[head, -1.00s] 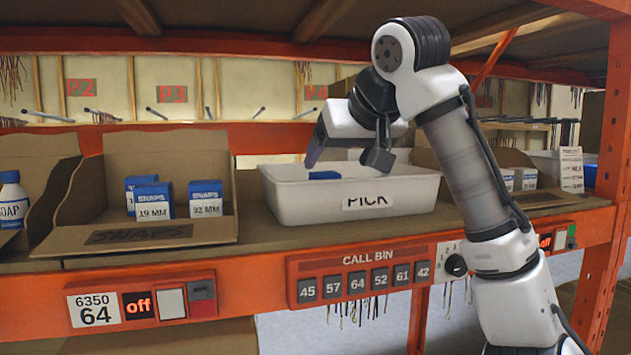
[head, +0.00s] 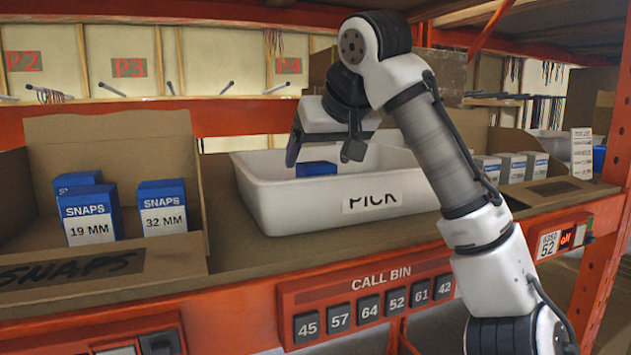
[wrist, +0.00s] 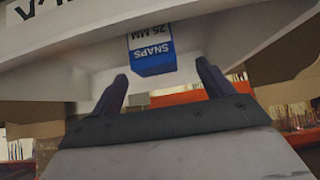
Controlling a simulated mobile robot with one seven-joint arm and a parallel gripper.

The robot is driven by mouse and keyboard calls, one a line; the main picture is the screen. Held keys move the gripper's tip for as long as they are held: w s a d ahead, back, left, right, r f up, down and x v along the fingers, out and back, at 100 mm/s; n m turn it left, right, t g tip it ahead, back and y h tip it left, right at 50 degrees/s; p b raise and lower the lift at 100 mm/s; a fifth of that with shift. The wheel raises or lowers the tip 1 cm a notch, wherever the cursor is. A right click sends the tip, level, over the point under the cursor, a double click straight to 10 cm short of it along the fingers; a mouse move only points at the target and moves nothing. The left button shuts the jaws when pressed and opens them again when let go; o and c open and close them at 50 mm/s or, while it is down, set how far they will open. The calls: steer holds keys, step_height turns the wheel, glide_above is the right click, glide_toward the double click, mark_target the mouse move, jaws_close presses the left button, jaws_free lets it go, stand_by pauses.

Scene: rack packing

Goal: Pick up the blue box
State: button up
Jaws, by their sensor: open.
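A blue box (head: 316,168) lies inside the white PICK bin (head: 372,202). In the head view only its top part shows above the bin's front wall. In the wrist view the blue box (wrist: 151,50) shows a white label reading SNAPS 25 MM, and the bin appears upside down around it. My gripper (head: 323,150) is open over the bin, its fingers pointing down and toward the box. In the wrist view the box sits ahead of the gap between the fingertips (wrist: 162,72), and nothing is between them.
An open cardboard carton (head: 118,140) left of the bin holds several blue-and-white SNAPS boxes (head: 88,212). Grey-and-white boxes (head: 511,167) stand in a carton to the right. The orange shelf edge (head: 240,305) with call buttons runs in front. An upper shelf is overhead.

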steer(key=x, duration=0.2)
steer(key=shift+w+a+f, duration=0.1)
steer(key=shift+w+f, duration=0.15)
steer(key=p+x, duration=0.1)
steer(key=x, duration=0.1)
steer(key=p+x, duration=0.1)
steer(key=x, duration=0.1)
steer(key=shift+d+f+p, duration=0.25)
steer(key=shift+d+p, duration=0.1)
steer(key=shift+d, duration=0.05)
steer(key=shift+w+a+f, duration=0.2)
steer(key=shift+w+f, duration=0.1)
steer(key=shift+f, duration=0.15)
steer(key=c, duration=1.1)
steer(key=shift+c, duration=0.2)
steer(key=shift+r, duration=0.1)
step_height(320, 180, up, 20)
